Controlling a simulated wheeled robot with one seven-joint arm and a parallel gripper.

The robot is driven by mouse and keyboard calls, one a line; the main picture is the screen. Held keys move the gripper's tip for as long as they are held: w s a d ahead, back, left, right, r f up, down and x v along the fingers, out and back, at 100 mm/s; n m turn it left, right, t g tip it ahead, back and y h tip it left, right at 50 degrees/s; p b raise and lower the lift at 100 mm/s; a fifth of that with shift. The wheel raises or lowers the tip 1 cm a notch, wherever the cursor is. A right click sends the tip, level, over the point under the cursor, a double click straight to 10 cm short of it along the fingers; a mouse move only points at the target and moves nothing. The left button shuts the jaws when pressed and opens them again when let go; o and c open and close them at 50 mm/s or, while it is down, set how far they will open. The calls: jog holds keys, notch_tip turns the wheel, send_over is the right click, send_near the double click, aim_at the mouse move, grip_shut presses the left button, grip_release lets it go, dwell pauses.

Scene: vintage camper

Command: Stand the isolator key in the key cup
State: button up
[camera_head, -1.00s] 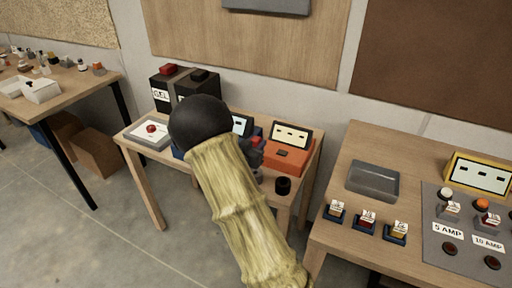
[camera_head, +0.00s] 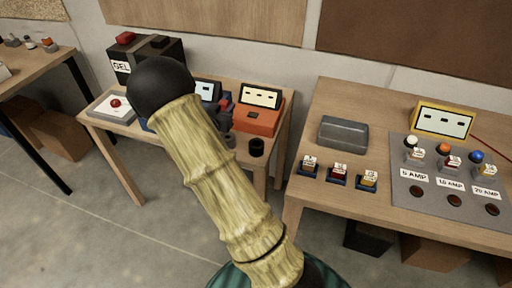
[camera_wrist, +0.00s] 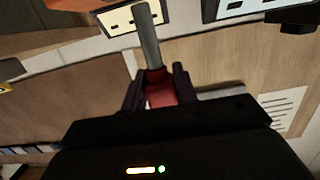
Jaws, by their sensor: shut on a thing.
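In the wrist view my gripper (camera_wrist: 160,88) is shut on the isolator key (camera_wrist: 148,38), which has a red grip and a straight grey shaft. The shaft points away from the jaws. In the head view my arm hides most of the gripper (camera_head: 224,116); a little dark gripper and red show beside it, in front of the orange unit. The key cup appears to be the small dark cup (camera_head: 256,147) near the front right of the middle table. The key is apart from it, up and to its left in the picture.
The middle table (camera_head: 275,128) also bears an orange unit with a display (camera_head: 258,112), black boxes (camera_head: 150,58) and a white box with a red button (camera_head: 113,106). The right table holds a grey case (camera_head: 343,133), several fuse blocks and a labelled panel (camera_head: 440,185).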

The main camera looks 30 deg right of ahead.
dwell(0.3)
jog(key=shift+a+f, duration=0.25)
jog(key=s+a+f+n+t+y, duration=0.2)
jog(key=a+f+n+y, duration=0.1)
jog(key=a+f, duration=0.3)
jog(key=s+a+f+n+t+y, duration=0.3)
jog(key=a+f+n+y, duration=0.1)
jog(key=a, duration=0.6)
notch_tip(320, 180, down, 2)
jog(key=shift+s+a+f+y, duration=0.1)
jog(key=shift+s+a+y, duration=0.2)
jog(key=shift+y, duration=0.2)
jog(key=shift+a, duration=0.1)
